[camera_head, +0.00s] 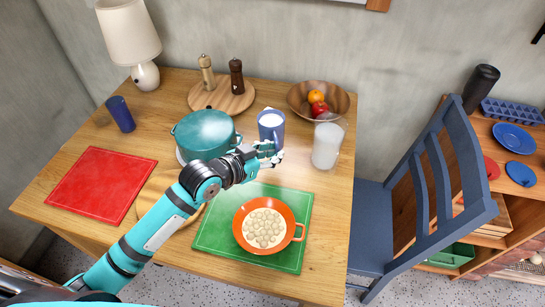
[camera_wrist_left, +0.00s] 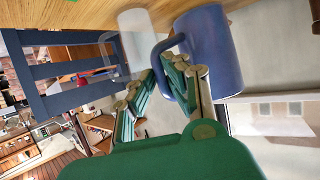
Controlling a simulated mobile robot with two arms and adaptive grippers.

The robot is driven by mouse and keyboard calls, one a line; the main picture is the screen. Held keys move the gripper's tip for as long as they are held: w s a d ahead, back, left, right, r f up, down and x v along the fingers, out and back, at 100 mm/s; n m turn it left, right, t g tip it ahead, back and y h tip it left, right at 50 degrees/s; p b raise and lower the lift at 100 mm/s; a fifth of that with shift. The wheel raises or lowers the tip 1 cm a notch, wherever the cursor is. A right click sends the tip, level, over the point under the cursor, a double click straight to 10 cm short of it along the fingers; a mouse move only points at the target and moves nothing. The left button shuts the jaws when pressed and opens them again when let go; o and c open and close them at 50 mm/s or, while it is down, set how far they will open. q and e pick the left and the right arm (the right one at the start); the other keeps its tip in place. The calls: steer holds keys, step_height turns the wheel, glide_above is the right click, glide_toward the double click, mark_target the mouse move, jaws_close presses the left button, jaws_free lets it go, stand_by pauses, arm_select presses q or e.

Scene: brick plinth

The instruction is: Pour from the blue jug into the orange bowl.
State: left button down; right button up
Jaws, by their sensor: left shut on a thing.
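The blue jug (camera_head: 271,124) stands upright near the back middle of the table, with white contents showing at its top. My left gripper (camera_head: 268,150) is at the jug's near side. In the left wrist view the gripper (camera_wrist_left: 165,85) is shut on the handle of the blue jug (camera_wrist_left: 210,50). The orange bowl (camera_head: 241,239) sits on the green mat (camera_head: 215,226), nearer than the jug. It holds several pale round pieces in a cream liquid. My right gripper is not in view.
A teal pot (camera_head: 203,135) stands just left of the jug. A clear container with white contents (camera_head: 327,145) stands to its right, and a wooden fruit bowl (camera_head: 335,95) behind. A red mat (camera_head: 95,183), blue cup (camera_head: 121,115) and lamp (camera_head: 130,35) are at left.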

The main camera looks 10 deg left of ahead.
arm_select(q)
steer(key=shift+r, duration=0.65)
steer(key=shift+r, duration=0.1)
